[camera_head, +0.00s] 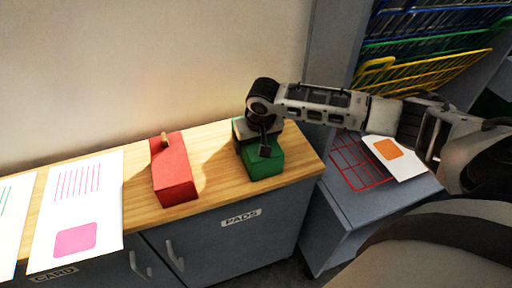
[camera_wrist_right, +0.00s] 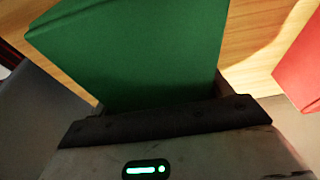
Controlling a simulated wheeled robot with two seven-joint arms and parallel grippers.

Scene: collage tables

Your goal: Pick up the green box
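The green box (camera_head: 263,165) stands on the wooden counter top near its right end. My right gripper (camera_head: 264,142) is right over the box, and a dark finger shows against the box's top. The gripper covers the upper back part of the box, so I cannot see whether the fingers are closed on anything. In the right wrist view the green box (camera_wrist_right: 140,55) fills the middle, close against the dark edge of the gripper. My left gripper is not in view.
A red box (camera_head: 174,175) with a small wooden knob stands left of the green one. Printed sheets (camera_head: 76,208) lie further left. A wall rises behind the counter (camera_head: 215,187). To the right are a red wire tray (camera_head: 358,165) with an orange-marked card (camera_head: 393,153) and coloured wire racks (camera_head: 430,70).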

